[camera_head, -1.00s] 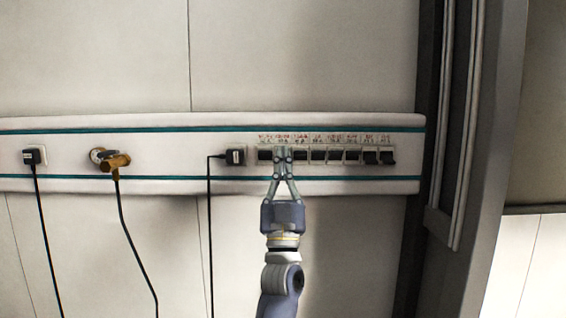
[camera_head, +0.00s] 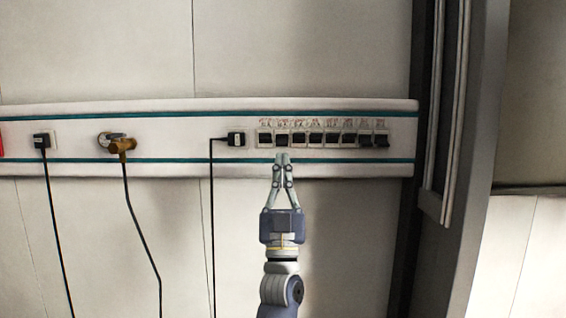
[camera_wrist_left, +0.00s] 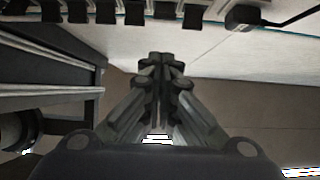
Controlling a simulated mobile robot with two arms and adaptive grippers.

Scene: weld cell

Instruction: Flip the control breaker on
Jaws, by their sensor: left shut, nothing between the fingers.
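A row of several black breaker switches (camera_head: 315,139) sits in the white wall rail, with small red print above them that is too small to read. Which of them is the control breaker cannot be told. My left gripper (camera_head: 283,156) is shut and empty, its tips just below the second switch from the left and apart from it. In the left wrist view the closed fingers (camera_wrist_left: 161,62) show in the middle, with the breaker row (camera_wrist_left: 135,12) along the top edge. My right gripper is in neither view.
A black plug (camera_head: 236,139) with a hanging cable is left of the breakers. Further left are a brass valve (camera_head: 122,145) with a hose and another plug (camera_head: 41,141). A dark upright frame (camera_head: 428,120) stands at the right. The wall below the rail is mostly clear.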

